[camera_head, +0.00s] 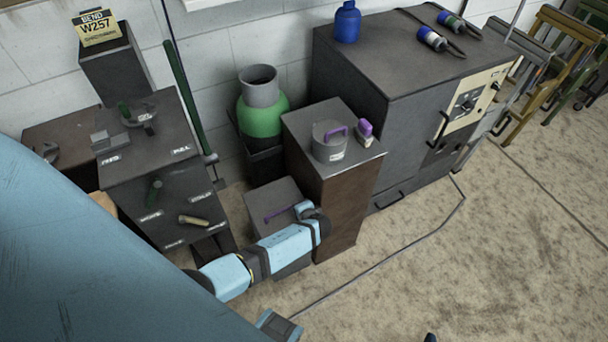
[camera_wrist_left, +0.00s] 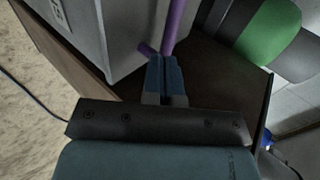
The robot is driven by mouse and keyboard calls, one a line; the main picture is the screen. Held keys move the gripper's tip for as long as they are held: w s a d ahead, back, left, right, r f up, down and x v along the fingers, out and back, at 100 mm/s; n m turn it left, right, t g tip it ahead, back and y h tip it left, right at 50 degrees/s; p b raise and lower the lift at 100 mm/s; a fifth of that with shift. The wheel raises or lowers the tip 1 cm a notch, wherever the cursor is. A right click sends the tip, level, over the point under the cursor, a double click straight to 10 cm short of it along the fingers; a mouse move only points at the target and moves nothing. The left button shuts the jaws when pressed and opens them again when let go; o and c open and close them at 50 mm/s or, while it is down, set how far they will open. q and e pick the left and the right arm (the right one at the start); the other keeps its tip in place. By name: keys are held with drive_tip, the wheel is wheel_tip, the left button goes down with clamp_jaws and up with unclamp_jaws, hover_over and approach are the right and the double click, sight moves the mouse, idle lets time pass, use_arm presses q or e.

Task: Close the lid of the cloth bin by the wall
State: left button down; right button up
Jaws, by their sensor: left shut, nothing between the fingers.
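The cloth bin (camera_head: 269,193) is a low grey box on the floor, between the dark cabinet and the brown-sided pedestal. My left gripper (camera_head: 305,208) is at the right part of the bin's top, beside the handle. In the left wrist view its shut, empty fingertips (camera_wrist_left: 164,68) are close to the purple bar (camera_wrist_left: 177,22); contact is unclear. My arm hides the bin's front.
The pedestal (camera_head: 347,205) stands close right of the bin, with a grey pot (camera_head: 329,149) on top. A green-and-grey vessel (camera_head: 263,117) stands behind. The labelled cabinet (camera_head: 150,190) is left. A cable (camera_head: 385,262) crosses the open floor right.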

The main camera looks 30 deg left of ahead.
use_arm(q)
wheel_tip(320, 180, down, 2)
drive_tip(key=shift+s+d+b, duration=0.1)
drive_tip(key=shift+s+b, duration=0.05)
drive_tip(key=shift+b, duration=0.5)
drive_tip(key=shift+d+f+b, duration=0.1)
drive_tip(key=shift+f+b, duration=0.4)
drive_tip(key=shift+f, duration=0.05)
drive_tip(key=shift+s+d+f+b, duration=0.1)
drive_tip(key=shift+f+b, duration=0.25)
drive_tip(key=shift+f, duration=0.05)
drive_tip(key=shift+s+d+f, duration=0.1)
drive_tip(key=shift+s, duration=0.05)
use_arm(e)
drive_tip(key=shift+s+d+f, duration=0.1)
drive_tip(key=shift+s+f, duration=0.1)
drive_tip(key=shift+f, duration=0.3)
drive_tip(key=shift+s+d+f, duration=0.1)
drive_tip(key=shift+s+f, duration=0.05)
drive_tip(key=shift+f, duration=0.35)
drive_tip(key=shift+a, duration=0.1)
drive_tip(key=shift+w+r, duration=0.15)
drive_tip(key=shift+r, duration=0.1)
